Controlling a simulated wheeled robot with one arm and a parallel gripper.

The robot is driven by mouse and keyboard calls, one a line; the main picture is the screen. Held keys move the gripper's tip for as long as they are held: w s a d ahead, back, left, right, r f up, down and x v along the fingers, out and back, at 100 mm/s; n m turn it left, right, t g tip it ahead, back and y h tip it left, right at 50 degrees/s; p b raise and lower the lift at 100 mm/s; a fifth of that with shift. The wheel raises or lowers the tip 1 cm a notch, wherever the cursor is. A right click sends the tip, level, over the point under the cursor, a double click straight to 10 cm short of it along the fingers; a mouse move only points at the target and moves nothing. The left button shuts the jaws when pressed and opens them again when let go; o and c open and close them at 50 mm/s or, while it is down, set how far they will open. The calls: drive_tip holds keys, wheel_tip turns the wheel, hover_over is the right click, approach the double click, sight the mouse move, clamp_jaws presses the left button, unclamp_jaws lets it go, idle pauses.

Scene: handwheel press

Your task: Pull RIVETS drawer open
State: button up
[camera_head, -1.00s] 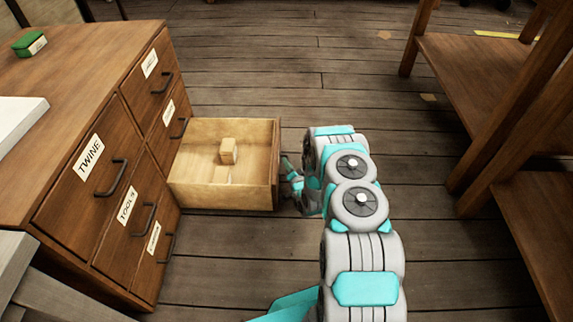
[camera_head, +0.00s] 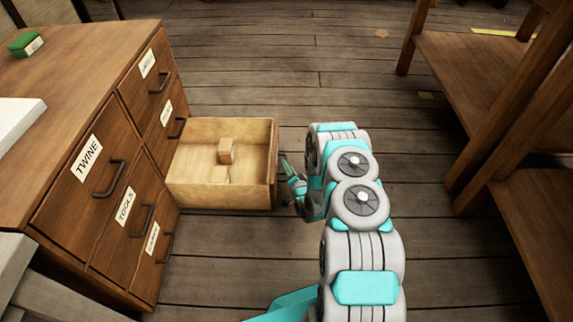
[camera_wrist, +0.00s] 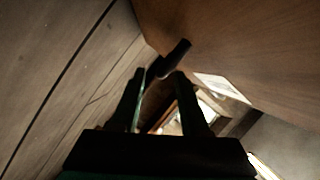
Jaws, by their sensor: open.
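One drawer of the wooden cabinet stands pulled far out (camera_head: 220,195), with pale blocks inside. Its front faces away in the head view, so its label cannot be read there; I cannot confirm from the text that it is RIVETS. In the wrist view a drawer front (camera_wrist: 235,40) carries a dark handle (camera_wrist: 175,56) and a blurred white label (camera_wrist: 222,88). My gripper (camera_head: 286,166) is just right of the drawer front, with a small gap. Its two fingers (camera_wrist: 158,78) are apart, with the handle near their tips; whether they touch it is unclear.
The cabinet (camera_head: 120,75) has other drawers shut, including TWINE (camera_head: 75,190) and TOOLS (camera_head: 120,225). A green box (camera_head: 26,44) lies on top. A wooden shelf unit (camera_head: 470,90) stands at the right.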

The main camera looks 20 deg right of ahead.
drive_tip(key=v, duration=0.4)
drive_tip(key=shift+s, duration=0.1)
idle(0.3)
